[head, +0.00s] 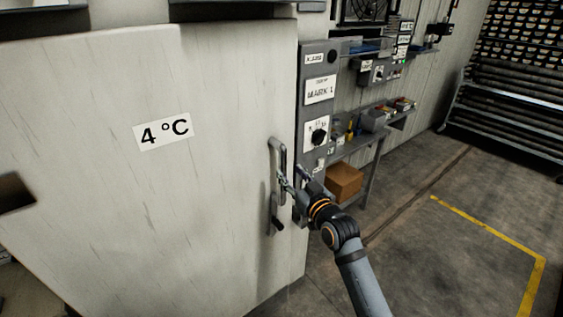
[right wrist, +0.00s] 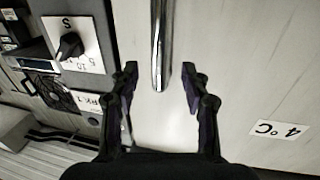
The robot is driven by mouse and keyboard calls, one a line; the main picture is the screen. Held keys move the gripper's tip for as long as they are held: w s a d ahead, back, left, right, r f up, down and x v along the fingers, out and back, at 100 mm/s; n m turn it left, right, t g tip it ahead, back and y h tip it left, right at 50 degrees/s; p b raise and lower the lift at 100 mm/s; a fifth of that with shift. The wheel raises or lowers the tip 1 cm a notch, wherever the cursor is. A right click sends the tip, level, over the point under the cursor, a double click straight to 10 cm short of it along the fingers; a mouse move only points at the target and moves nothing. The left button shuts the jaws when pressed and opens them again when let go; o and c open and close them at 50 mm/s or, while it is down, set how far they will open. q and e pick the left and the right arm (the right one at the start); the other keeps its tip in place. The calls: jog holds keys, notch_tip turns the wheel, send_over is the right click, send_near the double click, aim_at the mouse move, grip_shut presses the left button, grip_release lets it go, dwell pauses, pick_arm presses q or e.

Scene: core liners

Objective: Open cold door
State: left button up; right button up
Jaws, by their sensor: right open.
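The cold door (head: 215,215) is a large pale, streaked panel with a "4 °C" label (head: 162,132). It fills the left half of the head view; I cannot tell if it is fully closed. Its metal handle (head: 276,157) is upright near the door's right edge. My right gripper (head: 290,184) is open at the handle, partly covering it. In the right wrist view the bar of the handle (right wrist: 159,45) lines up with the gap between the two fingers of my right gripper (right wrist: 160,76). Contact cannot be told. My left gripper is not in view.
A grey control panel (head: 319,92) with a dial (head: 318,136) stands just right of the door. Beyond it are a wall bench with small items, a cardboard box (head: 343,181) and a rack (head: 515,90). The floor (head: 450,255) at the right is clear, with yellow lines.

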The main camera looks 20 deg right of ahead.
aim_at(284, 166)
jog(key=w, duration=0.2)
jog(key=w+p, duration=0.1)
jog(key=w, duration=0.1)
jog(key=w+a, duration=0.1)
jog(key=w, duration=0.1)
jog(key=shift+w, duration=0.2)
jog(key=shift+s, duration=0.1)
grip_shut()
